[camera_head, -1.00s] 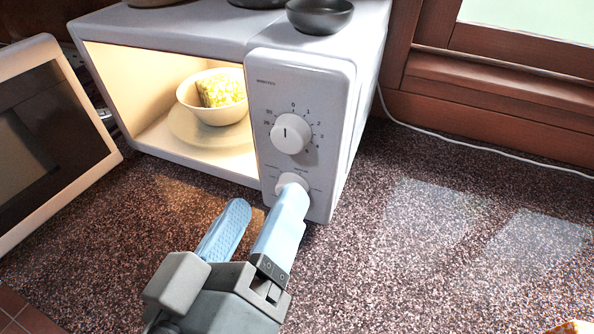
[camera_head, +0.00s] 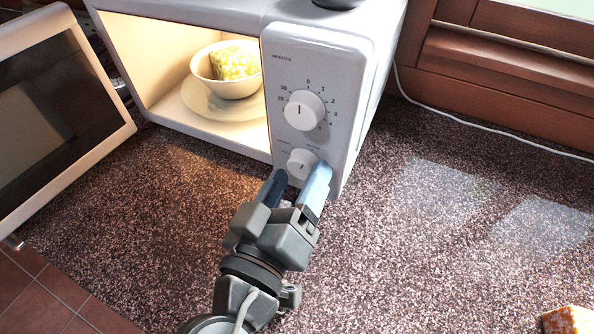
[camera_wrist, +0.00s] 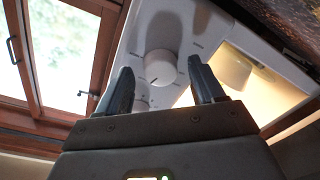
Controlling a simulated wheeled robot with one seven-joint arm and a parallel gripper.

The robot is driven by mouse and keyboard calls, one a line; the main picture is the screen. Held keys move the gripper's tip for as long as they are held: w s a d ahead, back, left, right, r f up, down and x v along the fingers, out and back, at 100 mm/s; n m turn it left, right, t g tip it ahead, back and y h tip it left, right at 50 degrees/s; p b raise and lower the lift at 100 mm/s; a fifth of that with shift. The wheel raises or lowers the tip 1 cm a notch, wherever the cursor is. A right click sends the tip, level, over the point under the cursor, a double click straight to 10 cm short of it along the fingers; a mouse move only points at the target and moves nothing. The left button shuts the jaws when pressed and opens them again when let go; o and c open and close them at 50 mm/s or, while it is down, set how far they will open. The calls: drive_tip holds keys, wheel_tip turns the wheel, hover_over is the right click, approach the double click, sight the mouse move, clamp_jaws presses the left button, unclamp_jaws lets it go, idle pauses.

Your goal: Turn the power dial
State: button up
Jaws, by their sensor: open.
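The power dial (camera_head: 301,163) is the lower white round knob on the microwave's front panel (camera_head: 340,70). The larger timer dial (camera_head: 304,110) sits above it. My gripper (camera_head: 300,171) is open in front of the power dial, with one blue finger toward each side of it. In the wrist view, a white dial (camera_wrist: 161,66) shows between and beyond the two fingertips of my gripper (camera_wrist: 160,70). I cannot tell whether either finger touches the dial. The lower edge of the power dial is close to the fingertips.
The microwave door (camera_head: 60,110) stands open at the left. A bowl (camera_head: 228,82) with yellow food sits on a plate (camera_head: 205,105) inside the lit cavity. A white cable (camera_head: 480,133) runs along the wall. The speckled counter (camera_head: 430,240) is mostly clear at the right.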

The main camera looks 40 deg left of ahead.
drive_tip(key=shift+w+a, duration=0.1)
drive_tip(key=shift+w, duration=0.3)
drive_tip(key=c, duration=1.1)
drive_tip(key=shift+o, duration=0.2)
